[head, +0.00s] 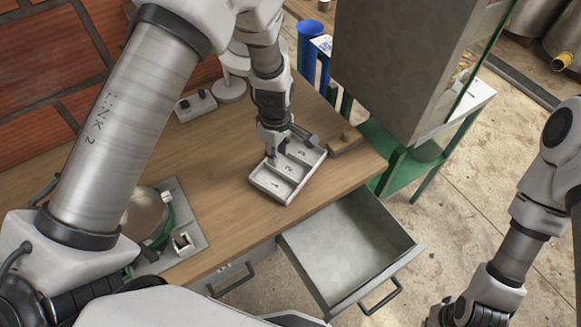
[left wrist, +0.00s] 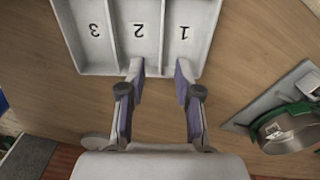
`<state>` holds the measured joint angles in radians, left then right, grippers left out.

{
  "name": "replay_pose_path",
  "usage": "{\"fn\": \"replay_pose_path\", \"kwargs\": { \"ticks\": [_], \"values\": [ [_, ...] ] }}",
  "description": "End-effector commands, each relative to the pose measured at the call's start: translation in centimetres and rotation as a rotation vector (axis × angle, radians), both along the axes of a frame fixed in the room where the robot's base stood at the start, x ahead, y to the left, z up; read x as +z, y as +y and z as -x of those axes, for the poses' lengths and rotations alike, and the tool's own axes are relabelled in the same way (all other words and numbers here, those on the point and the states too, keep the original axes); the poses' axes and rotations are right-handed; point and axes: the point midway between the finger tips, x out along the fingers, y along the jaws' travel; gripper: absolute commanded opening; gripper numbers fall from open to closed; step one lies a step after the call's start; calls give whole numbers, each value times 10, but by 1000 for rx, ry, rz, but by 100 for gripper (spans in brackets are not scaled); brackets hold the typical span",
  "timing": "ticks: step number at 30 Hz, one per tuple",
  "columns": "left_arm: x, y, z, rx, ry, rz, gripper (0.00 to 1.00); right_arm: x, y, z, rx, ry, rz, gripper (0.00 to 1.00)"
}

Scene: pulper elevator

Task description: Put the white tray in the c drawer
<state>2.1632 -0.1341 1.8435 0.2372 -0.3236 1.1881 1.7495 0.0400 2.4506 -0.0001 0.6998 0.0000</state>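The white tray (head: 284,192), with three compartments marked 1, 2 and 3, lies on the wooden table near its right end. It also shows in the left wrist view (left wrist: 88,50). My left gripper (head: 274,150) is above the tray's far side. In the left wrist view its fingers (left wrist: 160,72) are apart, with the tips at the tray's rim near compartments 1 and 2. Contact is unclear. A grey drawer (head: 345,245) under the table is pulled out and looks empty. No letter is readable on it. My right gripper (head: 462,313) is at the bottom edge, partly cut off.
A wooden block (head: 345,140) lies right of the tray. A scale-like device with a round pan (head: 146,214) stands at the table's left. A grey machine on a green frame (head: 400,70) stands beyond the table's right end. The tabletop (head: 235,215) between device and tray is clear.

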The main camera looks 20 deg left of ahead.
Motion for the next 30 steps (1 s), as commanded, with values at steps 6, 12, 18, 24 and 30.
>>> {"fn": "replay_pose_path", "kwargs": {
  "ticks": [6, 12, 18, 24, 30],
  "values": [
    [-26, 0, 3, 0, 4, 0, 33, 14, 0, -1, 0, -2, 0, 0],
    [-62, 1, 6, -1, 3, 1, 33, 29, 0, -1, 0, -2, 0, 0],
    [-72, 1, 5, -2, -1, 0, 33, 28, 0, 0, 0, -1, 0, 0],
    [-72, 1, 5, -1, 0, 1, 0, 28, 0, 0, 0, -1, 0, 0],
    [-71, 1, 5, -1, -1, 0, 0, 28, 0, 0, 0, -1, 0, 0]
  ]
}}
